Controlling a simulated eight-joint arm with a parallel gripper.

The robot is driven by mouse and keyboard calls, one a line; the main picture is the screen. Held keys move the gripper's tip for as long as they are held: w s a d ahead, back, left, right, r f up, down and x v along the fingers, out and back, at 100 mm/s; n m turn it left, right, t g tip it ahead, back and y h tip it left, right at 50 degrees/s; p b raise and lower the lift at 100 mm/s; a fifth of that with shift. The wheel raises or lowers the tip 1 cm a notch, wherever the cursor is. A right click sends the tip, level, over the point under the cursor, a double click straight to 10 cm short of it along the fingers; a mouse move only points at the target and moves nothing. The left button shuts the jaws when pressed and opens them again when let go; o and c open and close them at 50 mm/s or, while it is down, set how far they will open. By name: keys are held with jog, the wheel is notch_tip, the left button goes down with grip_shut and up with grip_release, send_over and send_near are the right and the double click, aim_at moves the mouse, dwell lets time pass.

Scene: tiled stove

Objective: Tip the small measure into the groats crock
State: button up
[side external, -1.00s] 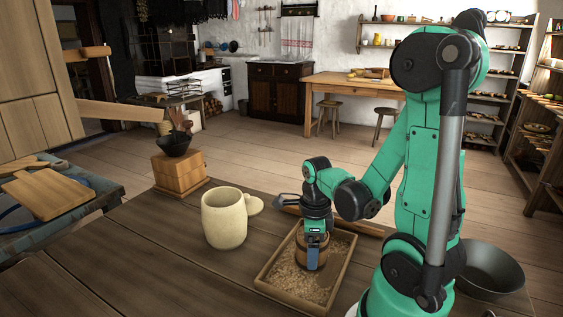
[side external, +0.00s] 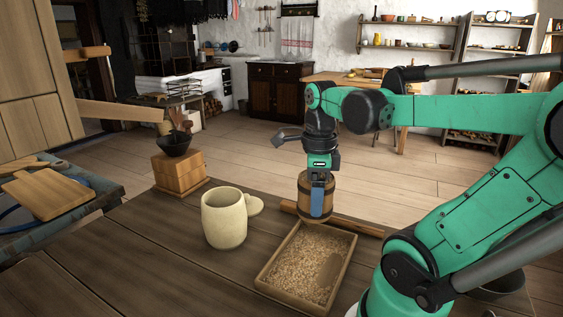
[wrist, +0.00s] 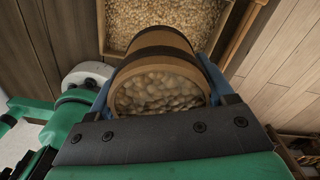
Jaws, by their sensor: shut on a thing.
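The small measure (side external: 313,207), a wooden tub with dark hoops, hangs upright in my gripper (side external: 318,196), above the back left corner of the groats tray. In the wrist view the measure (wrist: 160,45) is full of pale groats, with a blue finger on each side of it. The groats crock (side external: 224,222) is cream-coloured, open and upright on the table, left of the measure and apart from it. Its inside bottom is hidden.
A wooden block (side external: 180,178) with a dark bowl (side external: 174,146) stands back left. The table's front left is clear.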

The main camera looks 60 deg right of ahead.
notch_tip(320, 180, up, 7)
jog(key=w+r, duration=0.2)
jog(key=w, duration=1)
jog(key=w+a+f+y, duration=0.2)
jog(key=w+a, duration=0.2)
jog(key=w, duration=0.5)
notch_tip(320, 180, down, 6)
jog(key=a+t+y, duration=0.1)
jog(key=t+y, duration=0.1)
jog(key=y, duration=0.1)
jog(key=shift+f, duration=0.15)
jog(key=shift+w, duration=0.1)
jog(key=shift+t+y, duration=0.4)
jog(key=shift+y, duration=0.7)
